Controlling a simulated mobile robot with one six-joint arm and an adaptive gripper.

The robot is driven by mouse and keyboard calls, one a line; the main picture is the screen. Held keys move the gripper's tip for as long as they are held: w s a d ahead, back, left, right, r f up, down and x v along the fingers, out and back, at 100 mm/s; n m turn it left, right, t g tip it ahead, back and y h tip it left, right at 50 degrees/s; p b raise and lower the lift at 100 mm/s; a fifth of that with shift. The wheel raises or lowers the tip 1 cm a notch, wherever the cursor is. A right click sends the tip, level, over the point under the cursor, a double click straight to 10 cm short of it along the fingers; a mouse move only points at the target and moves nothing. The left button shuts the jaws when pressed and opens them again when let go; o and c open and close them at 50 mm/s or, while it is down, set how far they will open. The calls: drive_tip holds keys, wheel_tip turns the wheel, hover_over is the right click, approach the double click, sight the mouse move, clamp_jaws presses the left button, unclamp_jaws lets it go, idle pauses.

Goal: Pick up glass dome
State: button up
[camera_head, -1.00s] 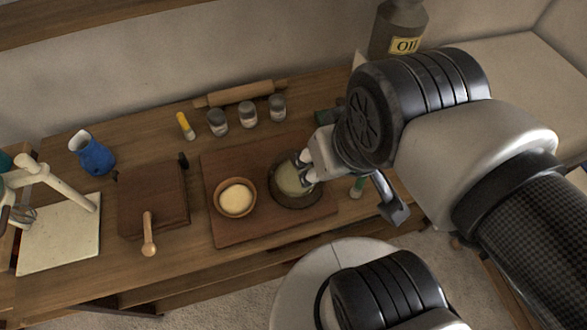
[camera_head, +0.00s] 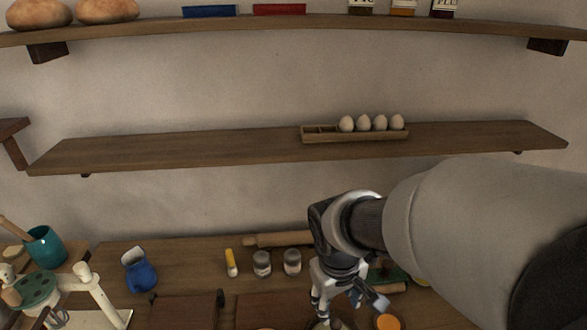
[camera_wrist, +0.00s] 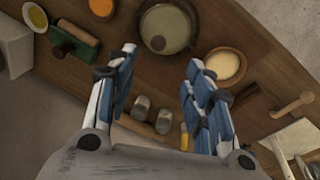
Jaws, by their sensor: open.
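The glass dome (camera_wrist: 166,28) shows in the wrist view as a clear, faintly greenish round shape on a dark round plate (camera_wrist: 148,44), at the top middle. In the head view the dome is cut off by the lower edge or hidden behind my gripper. My gripper (camera_wrist: 160,57) is open and empty in the wrist view, its fingers spread wide with the dome beyond the tips, apart from them. In the head view my gripper (camera_head: 325,308) hangs over the worktop, near the lower edge.
A bowl of pale contents (camera_wrist: 225,65) stands close beside the dome. Grey-lidded jars (camera_head: 262,263), a yellow-topped shaker (camera_head: 231,262), a rolling pin (camera_head: 270,240) and a blue jug (camera_head: 140,270) stand along the back. A shelf (camera_head: 220,145) holds an egg tray (camera_head: 355,136).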

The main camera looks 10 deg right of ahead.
sight(336, 322)
drive_tip(key=f+b, duration=0.1)
drive_tip(key=f, duration=0.3)
drive_tip(key=w+d+f+b, duration=0.1)
drive_tip(key=f+b, duration=0.1)
drive_tip(key=f, duration=0.2)
drive_tip(key=w+f+b, duration=0.1)
drive_tip(key=f+b, duration=0.1)
drive_tip(key=f, duration=0.3)
drive_tip(key=shift+w+d, duration=0.1)
drive_tip(key=shift+d, duration=0.15)
clamp_jaws()
drive_tip(key=shift+r, duration=0.1)
